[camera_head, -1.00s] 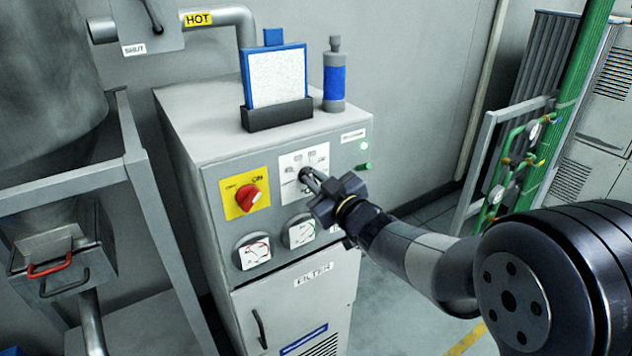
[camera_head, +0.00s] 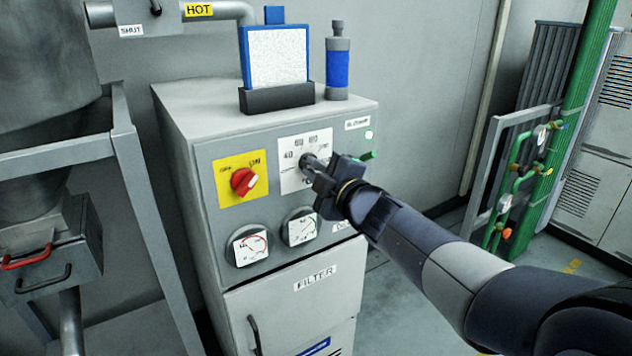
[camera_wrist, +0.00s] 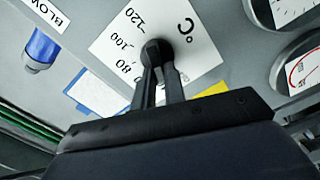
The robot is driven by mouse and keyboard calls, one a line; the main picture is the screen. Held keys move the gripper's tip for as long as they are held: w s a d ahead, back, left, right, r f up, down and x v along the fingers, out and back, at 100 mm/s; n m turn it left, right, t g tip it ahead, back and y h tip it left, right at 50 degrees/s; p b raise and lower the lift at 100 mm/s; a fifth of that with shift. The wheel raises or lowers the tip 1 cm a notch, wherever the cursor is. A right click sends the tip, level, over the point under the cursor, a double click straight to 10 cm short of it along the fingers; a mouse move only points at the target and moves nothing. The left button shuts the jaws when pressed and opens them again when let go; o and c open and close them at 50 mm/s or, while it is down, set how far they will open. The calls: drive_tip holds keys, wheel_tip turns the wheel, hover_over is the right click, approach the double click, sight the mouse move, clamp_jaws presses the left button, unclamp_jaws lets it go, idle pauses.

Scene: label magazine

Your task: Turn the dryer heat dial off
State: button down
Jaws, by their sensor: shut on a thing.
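The dryer (camera_head: 182,110) is a grey cabinet in the middle of the head view. Its heat dial (camera_wrist: 157,50) is a dark round knob on a white plate (camera_head: 292,182) with a temperature scale, where 40, 60 and 80 show in the head view and 80, 100 and 120 in the wrist view. My gripper (camera_head: 312,164) is at the dial, its two fingers shut on it; they also show in the wrist view (camera_wrist: 160,78). The gripper hides part of the plate, and I cannot tell where the dial points.
A red rotary switch (camera_head: 243,181) on a yellow plate is left of the dial. Two gauges (camera_head: 249,246) sit below. A green knob (camera_head: 368,155) is close right of my gripper. A filter panel (camera_head: 284,45) and blue bottle (camera_head: 337,70) stand on top.

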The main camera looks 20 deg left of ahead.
drive_tip(key=shift+f+n+b, duration=0.2)
drive_tip(key=shift+n+b, duration=0.85)
drive_tip(key=shift+n, duration=0.55)
drive_tip(key=shift+f+n+b, duration=0.15)
drive_tip(key=shift+n+b, duration=0.85)
drive_tip(key=shift+n, duration=0.6)
drive_tip(key=c, duration=1.5)
unclamp_jaws()
drive_tip(key=shift+o, duration=0.2)
drive_tip(key=v, duration=1)
drive_tip(key=shift+s+d, duration=0.25)
drive_tip(key=shift+d, duration=0.05)
drive_tip(key=shift+a, duration=0.1)
